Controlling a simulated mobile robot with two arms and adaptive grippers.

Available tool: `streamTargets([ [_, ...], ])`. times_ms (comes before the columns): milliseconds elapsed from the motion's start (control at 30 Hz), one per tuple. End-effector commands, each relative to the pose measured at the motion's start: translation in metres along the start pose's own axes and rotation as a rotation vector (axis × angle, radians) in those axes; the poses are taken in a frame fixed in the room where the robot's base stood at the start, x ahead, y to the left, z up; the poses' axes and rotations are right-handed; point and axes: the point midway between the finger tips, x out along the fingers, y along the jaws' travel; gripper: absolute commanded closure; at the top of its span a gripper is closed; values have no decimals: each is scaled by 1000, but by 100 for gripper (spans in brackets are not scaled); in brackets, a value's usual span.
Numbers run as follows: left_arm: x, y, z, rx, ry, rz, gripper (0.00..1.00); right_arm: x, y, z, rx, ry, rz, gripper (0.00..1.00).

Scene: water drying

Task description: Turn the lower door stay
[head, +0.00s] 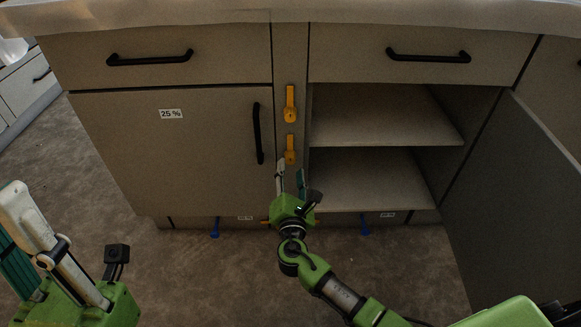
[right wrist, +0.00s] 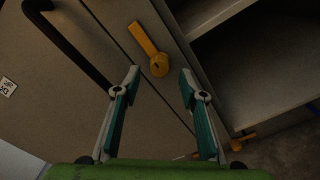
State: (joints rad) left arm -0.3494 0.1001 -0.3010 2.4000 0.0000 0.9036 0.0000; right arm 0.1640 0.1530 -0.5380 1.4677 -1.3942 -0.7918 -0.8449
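The lower door stay (head: 290,149) is a yellow lever with a round hub on the narrow post between the two cupboards. It points upward, below the similar upper stay (head: 290,104). My right gripper (head: 290,176) is just below the lower stay in the head view. In the right wrist view a yellow stay (right wrist: 152,50), apparently the lower one, lies just beyond the fingertips (right wrist: 159,77). The fingers are apart with nothing between them; I see no contact. My left gripper (head: 35,235) is low at the left, away from the cabinet, partly cut off.
The left cupboard door (head: 180,150) is shut, with a black vertical handle (head: 257,133). The right cupboard is open with empty shelves (head: 375,115); its door (head: 520,200) stands out at the right.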

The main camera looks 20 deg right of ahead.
Motion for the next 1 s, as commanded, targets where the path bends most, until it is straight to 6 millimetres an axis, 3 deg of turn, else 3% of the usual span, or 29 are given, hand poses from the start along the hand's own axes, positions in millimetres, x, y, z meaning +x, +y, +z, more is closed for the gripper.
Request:
streamTargets([
  [233,-11,0,3,1,-3,0,83,32,0,-1,0,0,0,62],
  [600,-11,0,3,1,-4,0,83,39,0,0,0,1,0,62],
  [633,-11,0,3,0,-4,0,83,39,0,0,0,1,0,64],
  [767,-11,0,3,0,-5,0,83,38,0,0,0,1,0,98],
  [1000,-12,0,4,0,-5,0,83,38,0,-1,5,1,0,100],
])
